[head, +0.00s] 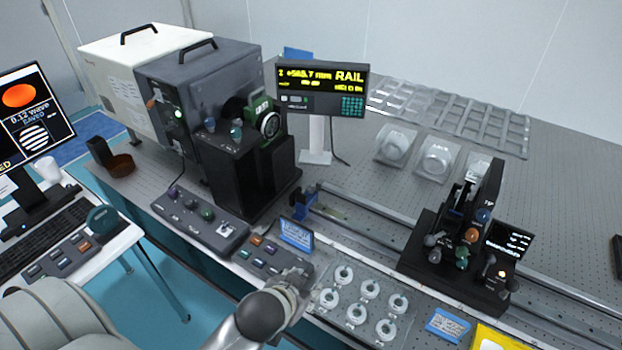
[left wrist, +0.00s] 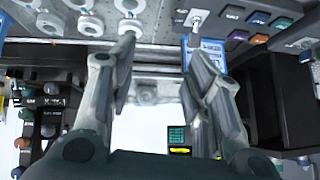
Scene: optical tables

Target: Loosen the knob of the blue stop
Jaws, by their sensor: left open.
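The blue stop (head: 301,204) sits at the left end of the long rail, in front of the dark instrument box. Its knob is too small to make out in the head view. My left gripper (head: 297,278) is over the front edge of the table, nearer to me than the stop and apart from it. In the left wrist view my left gripper (left wrist: 162,45) has its two fingers spread with nothing between them. I cannot make out the stop in the left wrist view; the right-hand finger may hide it. My right gripper is not in view.
A button box (head: 262,255) and a small blue sign (head: 296,234) stand between gripper and stop. A tray of rings (head: 357,304) lies right of the gripper. A black optical mount (head: 450,262) stands farther right on the rail (head: 385,228). The rail between stop and mount looks clear.

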